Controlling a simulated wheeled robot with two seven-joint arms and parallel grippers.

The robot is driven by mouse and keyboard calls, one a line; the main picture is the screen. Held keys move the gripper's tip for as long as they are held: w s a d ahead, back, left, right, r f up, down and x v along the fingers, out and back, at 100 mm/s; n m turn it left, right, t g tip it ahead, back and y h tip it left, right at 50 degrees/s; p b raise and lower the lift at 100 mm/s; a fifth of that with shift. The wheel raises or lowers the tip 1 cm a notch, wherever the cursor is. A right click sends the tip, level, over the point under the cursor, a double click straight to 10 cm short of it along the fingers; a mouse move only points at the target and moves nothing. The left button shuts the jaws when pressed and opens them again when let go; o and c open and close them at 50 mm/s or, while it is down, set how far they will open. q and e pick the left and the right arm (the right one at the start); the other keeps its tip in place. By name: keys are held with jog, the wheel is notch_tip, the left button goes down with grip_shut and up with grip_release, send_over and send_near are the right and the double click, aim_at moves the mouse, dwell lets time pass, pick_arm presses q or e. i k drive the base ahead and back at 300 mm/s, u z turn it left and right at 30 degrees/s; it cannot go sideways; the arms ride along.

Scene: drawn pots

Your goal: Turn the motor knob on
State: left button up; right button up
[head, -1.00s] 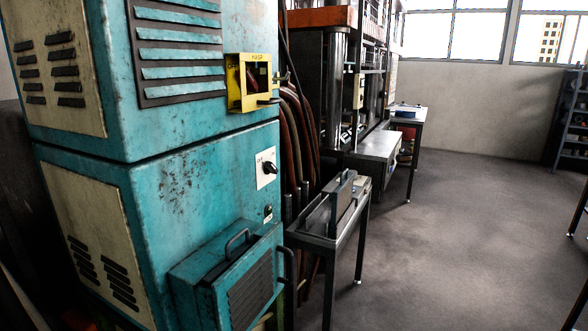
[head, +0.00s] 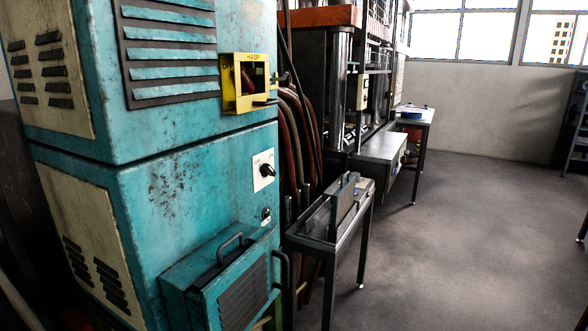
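A black rotary knob (head: 267,170) sits on a small white plate (head: 260,178) on the right face of the worn teal machine cabinet (head: 190,190). The marks on the plate are too small to read, so I cannot tell which setting the knob points at. A smaller dark switch (head: 266,215) is mounted below it. A yellow hasp box (head: 230,84) is fixed above the knob. I cannot tell which of these controls is the motor knob. Neither of my grippers shows in the head view.
A teal box with a handle (head: 225,285) juts out low on the cabinet. A narrow metal table (head: 318,235) stands to its right, with hoses (head: 290,140) behind. Grey benches (head: 375,155) stand farther back. Open floor (head: 460,240) lies to the right.

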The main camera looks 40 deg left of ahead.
aim_at(266, 168)
jog(key=i, duration=3.35)
jog(key=u, duration=3.75)
